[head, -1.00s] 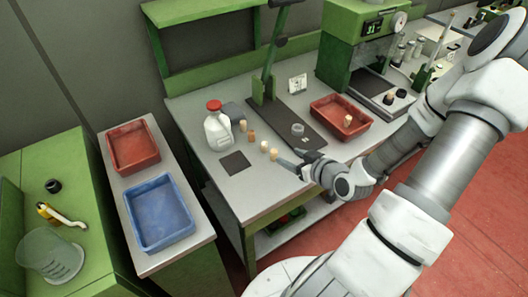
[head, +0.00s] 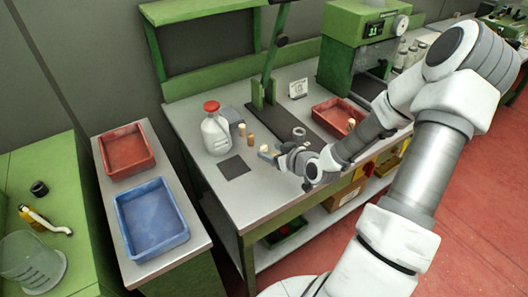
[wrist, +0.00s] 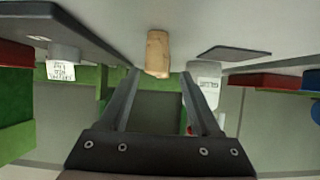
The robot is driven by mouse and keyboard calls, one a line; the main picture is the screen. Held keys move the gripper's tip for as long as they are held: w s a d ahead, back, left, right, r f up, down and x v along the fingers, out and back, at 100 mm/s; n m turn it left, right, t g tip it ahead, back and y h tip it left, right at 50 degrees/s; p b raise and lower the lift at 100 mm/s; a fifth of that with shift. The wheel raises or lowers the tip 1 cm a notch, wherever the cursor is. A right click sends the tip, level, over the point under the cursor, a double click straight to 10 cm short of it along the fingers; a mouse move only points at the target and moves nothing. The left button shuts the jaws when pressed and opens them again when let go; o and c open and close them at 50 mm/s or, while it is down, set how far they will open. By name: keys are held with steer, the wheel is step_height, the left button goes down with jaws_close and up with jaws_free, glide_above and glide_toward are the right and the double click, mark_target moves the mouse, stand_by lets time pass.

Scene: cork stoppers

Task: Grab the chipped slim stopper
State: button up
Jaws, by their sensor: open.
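Small cork stoppers stand on the grey bench: a pale one (head: 242,129), a browner one (head: 251,140) and a pale one (head: 264,149) close to my gripper (head: 276,154). In the wrist view one tan stopper (wrist: 157,52) stands just beyond and between the tips of my open gripper (wrist: 158,73); nothing is gripped. I cannot make out a chip on any stopper, so which is the chipped slim one is unclear. My gripper hides part of the bench beside the nearest stopper.
A white bottle with red cap (head: 216,134) stands behind a dark square mat (head: 234,167). A red tray (head: 325,108) holding a stopper (head: 351,124) is at right. A grey ring (head: 299,131) and a sign (head: 298,88) are behind my gripper. Red (head: 128,170) and blue (head: 120,205) trays stand left.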

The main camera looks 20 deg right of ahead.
mark_target(266, 148)
steer(key=x, duration=0.5)
steer(key=shift+w+r, duration=0.1)
steer(key=shift+r, duration=0.2)
jaws_close()
